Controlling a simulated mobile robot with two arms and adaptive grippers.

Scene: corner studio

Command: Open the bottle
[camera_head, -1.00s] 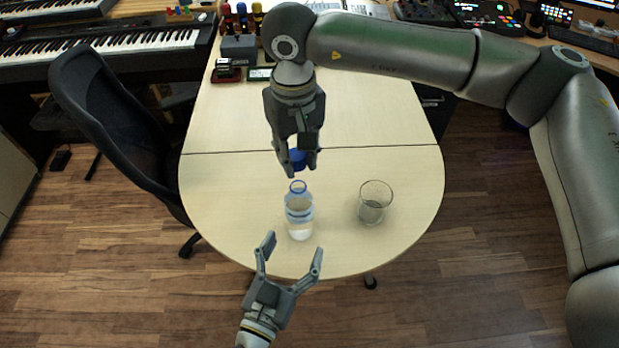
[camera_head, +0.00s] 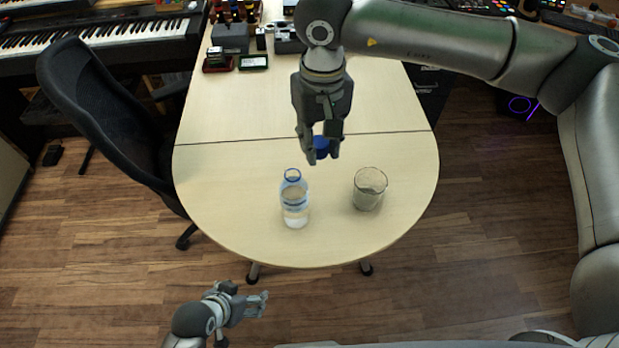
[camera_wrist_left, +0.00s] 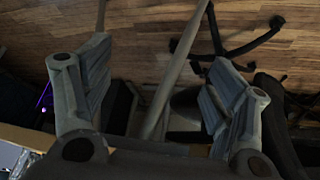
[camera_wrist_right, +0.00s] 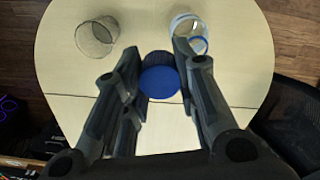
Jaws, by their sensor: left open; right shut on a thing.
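The clear bottle (camera_head: 294,203) stands upright and uncapped on the pale table, with a blue ring at its open neck. It also shows in the right wrist view (camera_wrist_right: 189,28). My right gripper (camera_head: 320,158) is shut on the blue cap (camera_head: 321,146), above the table behind and to the right of the bottle, apart from it. The right wrist view shows the cap (camera_wrist_right: 160,80) between the fingers. My left gripper (camera_head: 262,303) is open and empty, off the table's front edge. Its spread fingers show in the left wrist view (camera_wrist_left: 150,100).
A glass tumbler (camera_head: 369,189) stands on the table (camera_head: 235,200) to the right of the bottle. Several small items and boxes (camera_head: 235,40) stand at the table's back left. A black chair (camera_head: 100,110) is at the left. The table's middle left is clear.

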